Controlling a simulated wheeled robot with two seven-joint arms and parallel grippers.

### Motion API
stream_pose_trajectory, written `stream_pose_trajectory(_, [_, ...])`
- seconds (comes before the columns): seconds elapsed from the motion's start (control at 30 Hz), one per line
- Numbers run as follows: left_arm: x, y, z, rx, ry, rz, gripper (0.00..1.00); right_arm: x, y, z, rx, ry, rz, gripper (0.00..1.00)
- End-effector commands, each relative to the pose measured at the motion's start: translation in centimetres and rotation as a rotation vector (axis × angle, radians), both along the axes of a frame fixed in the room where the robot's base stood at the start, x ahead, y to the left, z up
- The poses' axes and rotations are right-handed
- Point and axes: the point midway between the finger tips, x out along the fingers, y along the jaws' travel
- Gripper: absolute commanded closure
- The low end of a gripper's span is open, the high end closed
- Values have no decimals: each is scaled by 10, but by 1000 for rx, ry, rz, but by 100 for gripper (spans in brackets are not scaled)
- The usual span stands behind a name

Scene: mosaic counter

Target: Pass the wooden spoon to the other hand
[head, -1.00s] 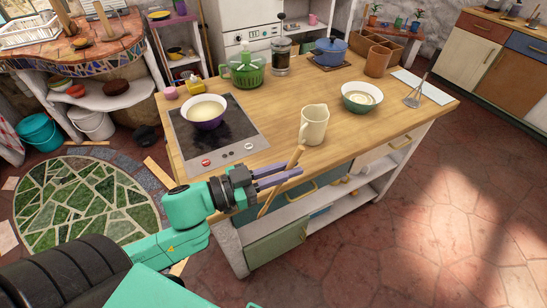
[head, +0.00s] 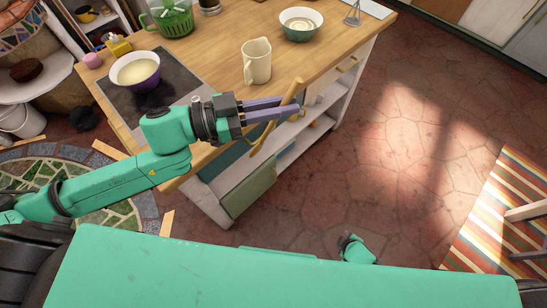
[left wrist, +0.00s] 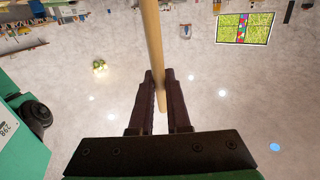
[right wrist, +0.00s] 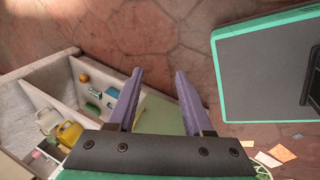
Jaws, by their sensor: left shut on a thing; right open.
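My left gripper (head: 272,112) is shut on the wooden spoon (head: 289,98) in front of the counter's near edge in the head view. The spoon is a thin pale wooden stick, held tilted, with one end above the fingers and the other below them. In the left wrist view the spoon's handle (left wrist: 153,45) runs between the two dark fingers (left wrist: 160,95). My right gripper (right wrist: 160,90) is open and empty in the right wrist view, with tiled floor and shelves below it. In the head view only a green piece of my right arm shows low down.
The wooden counter (head: 215,60) carries a cream jug (head: 256,62), a purple bowl (head: 136,72) on the black hob, a green-white bowl (head: 300,25) and a green pot (head: 172,18). Open shelves (right wrist: 85,90) are under it. The floor to the right is clear up to a striped rug (head: 500,215).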

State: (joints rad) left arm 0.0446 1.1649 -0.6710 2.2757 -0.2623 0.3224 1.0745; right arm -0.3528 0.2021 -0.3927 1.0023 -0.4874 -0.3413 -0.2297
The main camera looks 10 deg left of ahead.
Motion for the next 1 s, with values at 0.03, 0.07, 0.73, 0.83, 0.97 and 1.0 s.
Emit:
stream_pose_trajectory(0.03, [0,0,0,0,0,0,100,23,15,21,-65,-60,170,49])
stream_pose_trajectory(0.07, [0,0,0,0,0,0,100,37,26,35,-110,-101,276,49])
stream_pose_trajectory(0.73, [0,0,0,-1,-1,1,100,49,259,414,-1133,-1110,1317,49])
stream_pose_trajectory(0.83, [0,0,0,-1,-1,1,100,40,265,439,-1199,-1167,1309,49])
stream_pose_trajectory(0.97, [0,0,0,-1,-1,1,100,42,269,448,-1224,-1186,1304,49])
stream_pose_trajectory(1.0, [0,0,0,-1,-1,1,100,47,271,448,-1225,-1185,1305,49])
